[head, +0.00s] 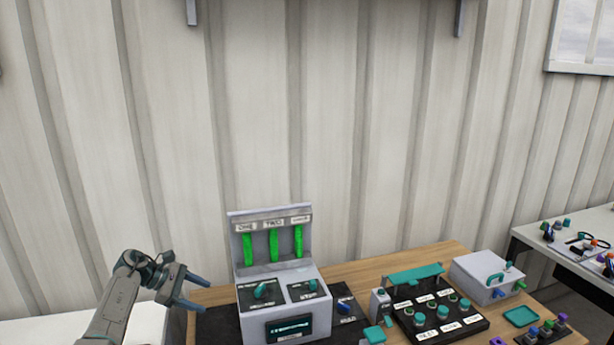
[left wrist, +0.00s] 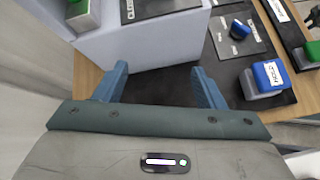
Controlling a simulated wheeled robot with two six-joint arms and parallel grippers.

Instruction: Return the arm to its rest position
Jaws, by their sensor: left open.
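My left arm comes in from the left in the head view. My left gripper (head: 206,295) is open and empty, in the air just left of the grey console (head: 285,272). In the left wrist view the two blue fingers of the left gripper (left wrist: 159,72) are spread apart with nothing between them. The grey side of the console (left wrist: 150,45) lies just beyond the fingertips. My right gripper does not show in either view.
The console has three green bars and stands on a wooden table (head: 435,256). To its right are a black button panel (head: 445,331), a grey box with a teal handle (head: 470,275) and a teal tray (head: 521,316). A corrugated wall (head: 300,120) stands behind.

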